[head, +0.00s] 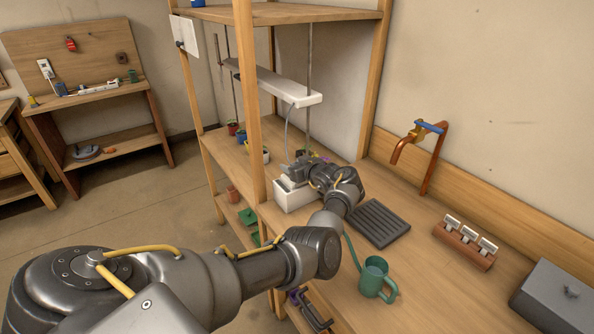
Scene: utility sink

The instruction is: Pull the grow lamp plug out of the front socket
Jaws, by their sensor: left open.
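The white grow lamp (292,90) hangs from rods under the top shelf, and its pale cable (288,128) runs down behind my left gripper. A white socket box (292,197) stands at the left end of the bench, by the wooden post. My left gripper (288,180) is open at the top of this box, with my wrist to its right. The plug and the front socket are hidden or too small to tell apart from the gripper, so I cannot tell whether the fingers touch the plug. My right gripper is not in view.
A dark ribbed tray (376,223) lies right of the box. A green watering can (374,279) stands near the front edge. A copper tap (422,146), a brown block with white tags (466,242) and a grey box (556,298) are farther right. The post (250,100) stands close left.

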